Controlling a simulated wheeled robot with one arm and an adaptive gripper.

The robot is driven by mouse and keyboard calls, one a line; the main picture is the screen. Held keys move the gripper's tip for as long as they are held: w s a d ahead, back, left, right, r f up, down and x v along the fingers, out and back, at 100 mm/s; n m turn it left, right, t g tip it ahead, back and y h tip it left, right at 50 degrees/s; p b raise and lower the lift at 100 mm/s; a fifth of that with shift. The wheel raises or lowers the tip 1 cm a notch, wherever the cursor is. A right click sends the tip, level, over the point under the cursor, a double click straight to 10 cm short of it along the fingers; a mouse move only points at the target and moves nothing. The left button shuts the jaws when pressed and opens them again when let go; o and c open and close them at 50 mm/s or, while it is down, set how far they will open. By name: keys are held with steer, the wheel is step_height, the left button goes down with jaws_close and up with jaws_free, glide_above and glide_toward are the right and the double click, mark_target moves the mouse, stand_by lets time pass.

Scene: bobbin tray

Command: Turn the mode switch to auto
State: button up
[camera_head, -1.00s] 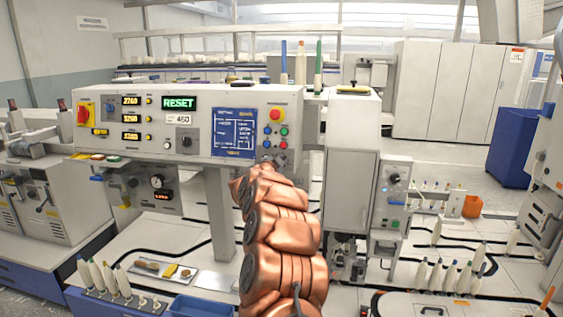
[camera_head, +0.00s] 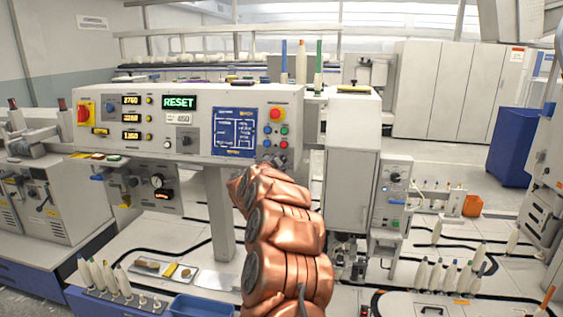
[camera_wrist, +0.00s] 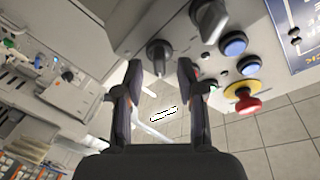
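In the wrist view my gripper (camera_wrist: 159,70) is open, its two dark fingers apart. No legible label shows which knob is the mode switch or where auto is. In the head view my copper arm reaches to the lower right of the control panel (camera_head: 235,100), and its end hides part of that corner. Another black rotary switch (camera_head: 185,140) sits left of the blue display.
A red stop button (camera_wrist: 243,104) on a yellow base and blue buttons (camera_wrist: 234,43) lie right of the fingers. In the head view a white cabinet (camera_head: 352,130) stands close right of the panel. Bobbins and a blue bin (camera_head: 200,306) are below.

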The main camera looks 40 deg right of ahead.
steer(key=v, duration=1)
steer(key=shift+a, duration=0.3)
steer(key=shift+s, duration=0.1)
